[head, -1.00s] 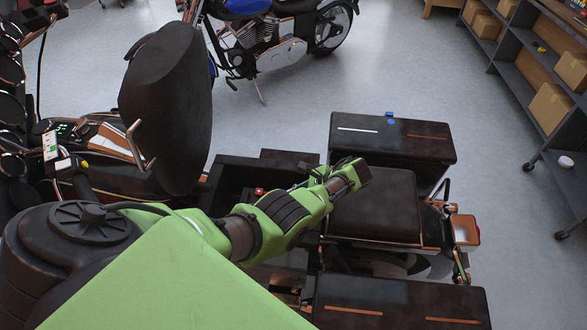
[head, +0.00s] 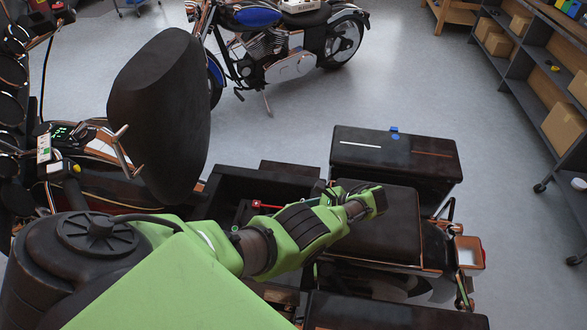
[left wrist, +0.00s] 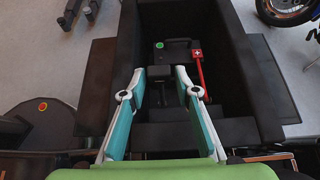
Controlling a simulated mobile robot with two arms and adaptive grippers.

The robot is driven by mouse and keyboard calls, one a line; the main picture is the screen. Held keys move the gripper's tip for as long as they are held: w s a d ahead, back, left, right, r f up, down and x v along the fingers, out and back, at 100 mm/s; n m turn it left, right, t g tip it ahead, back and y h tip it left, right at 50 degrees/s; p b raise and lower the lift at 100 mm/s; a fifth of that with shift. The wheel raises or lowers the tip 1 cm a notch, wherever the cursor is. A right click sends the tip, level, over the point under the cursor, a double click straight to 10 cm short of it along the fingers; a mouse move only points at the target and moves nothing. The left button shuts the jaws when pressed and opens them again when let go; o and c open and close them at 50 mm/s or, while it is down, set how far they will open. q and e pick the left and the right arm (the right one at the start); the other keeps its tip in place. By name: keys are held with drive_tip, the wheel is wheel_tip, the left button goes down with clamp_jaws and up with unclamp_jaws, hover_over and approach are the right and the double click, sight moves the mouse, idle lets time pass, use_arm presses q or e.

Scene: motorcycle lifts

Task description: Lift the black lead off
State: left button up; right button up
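In the left wrist view, a dark battery (left wrist: 178,52) sits deep in an open black compartment (left wrist: 228,60). A red lead (left wrist: 201,80) with a white plus mark runs down its right side. A dark strip on the left, below a small round mark, looks like the black lead (left wrist: 161,78); its ends are hard to make out. My left gripper (left wrist: 160,78) is open, its white and teal fingers apart above the compartment, touching nothing visible. In the head view, my green arm partly hides the gripper and the compartment; the red lead (head: 268,204) shows beside it. My right gripper is out of view.
The raised seat (head: 160,110) stands left of the compartment. The rear seat (head: 385,228) and side cases (head: 395,155) lie to the right, close to my wrist. Another motorcycle (head: 285,50) and shelves (head: 520,70) stand beyond clear floor.

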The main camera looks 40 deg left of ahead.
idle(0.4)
use_arm(q)
wheel_tip(320, 180, up, 10)
idle(0.7)
idle(0.6)
